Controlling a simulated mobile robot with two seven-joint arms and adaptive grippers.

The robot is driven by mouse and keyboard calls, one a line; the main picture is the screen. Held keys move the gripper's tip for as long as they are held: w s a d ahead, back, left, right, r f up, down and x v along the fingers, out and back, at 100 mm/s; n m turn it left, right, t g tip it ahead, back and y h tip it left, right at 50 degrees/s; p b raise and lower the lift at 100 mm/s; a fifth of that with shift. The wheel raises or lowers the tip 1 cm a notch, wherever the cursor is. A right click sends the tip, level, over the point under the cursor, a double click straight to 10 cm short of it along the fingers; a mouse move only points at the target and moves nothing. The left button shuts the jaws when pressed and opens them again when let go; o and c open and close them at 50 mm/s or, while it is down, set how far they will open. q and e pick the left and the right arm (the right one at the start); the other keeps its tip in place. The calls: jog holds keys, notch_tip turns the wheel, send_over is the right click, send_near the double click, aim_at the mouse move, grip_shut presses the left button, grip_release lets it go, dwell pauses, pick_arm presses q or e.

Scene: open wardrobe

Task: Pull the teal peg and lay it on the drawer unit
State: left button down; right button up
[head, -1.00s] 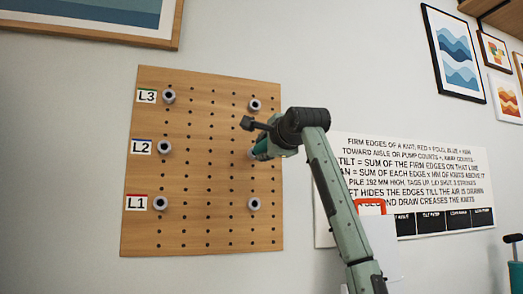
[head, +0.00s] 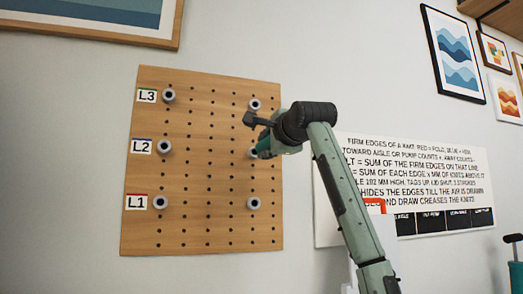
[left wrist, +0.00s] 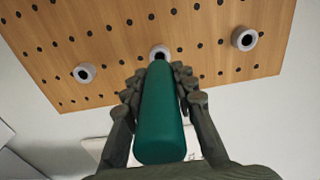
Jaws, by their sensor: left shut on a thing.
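The teal peg (head: 264,147) is at the right side of the wooden pegboard (head: 207,175), at the middle row. My left gripper (head: 267,134) is shut on it. The left wrist view shows the peg (left wrist: 161,120) lengthwise between both fingers of the gripper (left wrist: 158,86). Its far end points at a grey ring socket (left wrist: 159,51) on the board. The socket's dark opening shows just past the peg's end, and the peg appears drawn out of it. The exact gap is hard to tell. The drawer unit and my right gripper are not in view.
Several other grey sockets, such as the top right one (head: 254,104), stand out from the board. Labels L1, L2 and L3 mark its left edge. A white text sign (head: 420,170) hangs to the right, behind my arm. Framed pictures hang higher up.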

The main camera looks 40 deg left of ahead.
pick_arm(q)
jog(key=shift+v, duration=1.25)
jog(key=shift+r, duration=0.1)
